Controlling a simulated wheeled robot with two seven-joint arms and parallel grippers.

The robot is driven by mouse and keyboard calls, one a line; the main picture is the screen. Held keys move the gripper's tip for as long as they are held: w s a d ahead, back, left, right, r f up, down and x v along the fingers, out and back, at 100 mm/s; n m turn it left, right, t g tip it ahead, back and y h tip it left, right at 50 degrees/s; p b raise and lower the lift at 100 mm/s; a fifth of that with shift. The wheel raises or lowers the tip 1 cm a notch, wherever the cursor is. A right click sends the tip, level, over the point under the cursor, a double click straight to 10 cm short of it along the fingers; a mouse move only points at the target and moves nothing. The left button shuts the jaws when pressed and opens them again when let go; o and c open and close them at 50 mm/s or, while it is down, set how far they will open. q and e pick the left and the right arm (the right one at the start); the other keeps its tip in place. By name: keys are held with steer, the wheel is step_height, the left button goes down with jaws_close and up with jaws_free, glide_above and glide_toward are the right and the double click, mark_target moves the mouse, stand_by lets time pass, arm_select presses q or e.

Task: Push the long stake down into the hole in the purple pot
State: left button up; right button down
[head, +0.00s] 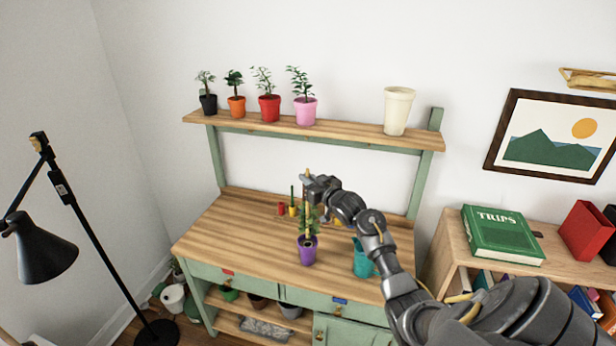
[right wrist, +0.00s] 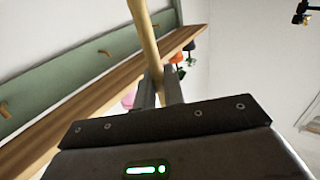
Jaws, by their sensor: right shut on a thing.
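The purple pot (head: 307,253) stands upright on the wooden bench top, with a leafy green plant in it. The long stake (head: 308,223) is a thin, light wooden rod standing roughly upright above the pot among the leaves. Its lower end is hidden by the plant and pot, so I cannot tell how deep it sits. My right gripper (head: 306,184) is shut on the stake near its upper end, above the plant. In the right wrist view the stake (right wrist: 147,38) runs between the fingers of the right gripper (right wrist: 159,88). My left gripper is not in view.
A teal watering can (head: 363,260) stands right of the pot, close to my right arm. Small red (head: 282,209) and yellow (head: 293,211) items stand behind it. A shelf (head: 345,133) above holds potted plants and a cream pot (head: 397,110). The bench's left side is clear.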

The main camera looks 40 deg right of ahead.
steer(key=shift+f+b, duration=0.85)
steer(key=shift+f, duration=0.8)
steer(key=shift+f+b, duration=0.4)
steer(key=shift+f, duration=0.35)
steer(key=shift+f, duration=0.45)
steer(key=shift+f+b, duration=0.25)
steer(key=shift+b, duration=0.1)
steer(key=shift+f, duration=0.35)
steer(key=shift+f+b, duration=0.3)
steer(key=shift+b, duration=0.05)
steer(key=shift+f, duration=0.45)
stand_by(0.3)
